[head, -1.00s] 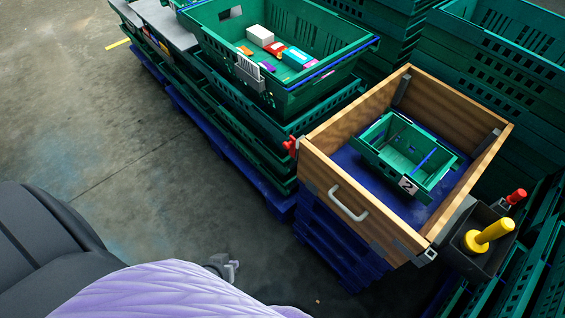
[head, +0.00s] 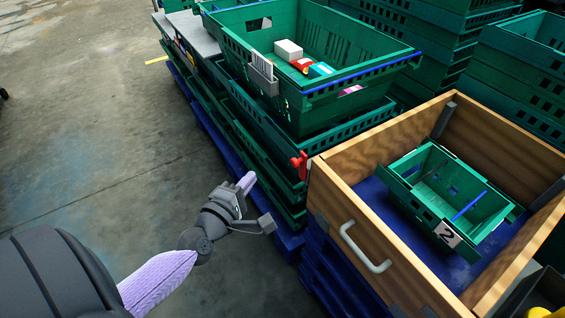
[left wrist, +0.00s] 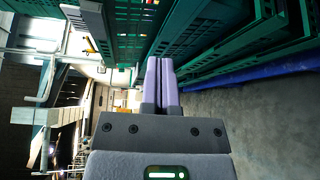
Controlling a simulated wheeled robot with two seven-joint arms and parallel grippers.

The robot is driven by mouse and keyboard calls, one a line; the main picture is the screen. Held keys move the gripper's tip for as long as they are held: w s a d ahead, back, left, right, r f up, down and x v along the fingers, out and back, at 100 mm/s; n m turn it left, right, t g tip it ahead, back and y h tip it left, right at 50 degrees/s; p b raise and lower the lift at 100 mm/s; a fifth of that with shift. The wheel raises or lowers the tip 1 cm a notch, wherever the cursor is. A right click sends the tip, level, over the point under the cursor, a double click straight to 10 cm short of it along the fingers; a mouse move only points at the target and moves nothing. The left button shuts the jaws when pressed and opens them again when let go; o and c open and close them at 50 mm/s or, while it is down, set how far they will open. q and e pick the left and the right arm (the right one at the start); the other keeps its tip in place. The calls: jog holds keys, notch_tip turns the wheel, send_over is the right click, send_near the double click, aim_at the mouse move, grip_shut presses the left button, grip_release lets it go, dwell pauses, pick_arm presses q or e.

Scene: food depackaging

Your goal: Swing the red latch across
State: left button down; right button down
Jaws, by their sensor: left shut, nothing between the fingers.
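The red latch (head: 300,164) shows in the head view at the left corner of the wooden box (head: 362,232), beside the stack of green crates. My left gripper (head: 247,182) is shut and empty. In the head view it is to the left of the latch and a little lower in the picture, apart from it. In the left wrist view its two purple fingers (left wrist: 160,84) lie together with nothing between them. The latch cannot be made out in the left wrist view. My right gripper is not in view.
The wooden box has a grey handle (head: 364,248) and holds a small green crate (head: 405,195) marked 2. A large green crate (head: 262,100) with food packs tops the stack. Bare floor (head: 90,140) lies open at left.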

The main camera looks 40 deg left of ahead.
pick_arm(q)
jog(key=w+a+f+b, duration=0.1)
jog(key=w+b, duration=0.1)
jog(key=w, duration=0.7)
jog(key=d, duration=0.1)
jog(key=d+p, duration=0.1)
jog(key=d+r+p, duration=0.1)
jog(key=shift+s+d, duration=0.3)
jog(key=shift+s, duration=0.05)
jog(key=shift+f, duration=0.15)
jog(key=shift+d+m+b, duration=0.15)
jog(key=shift+m+b, duration=0.15)
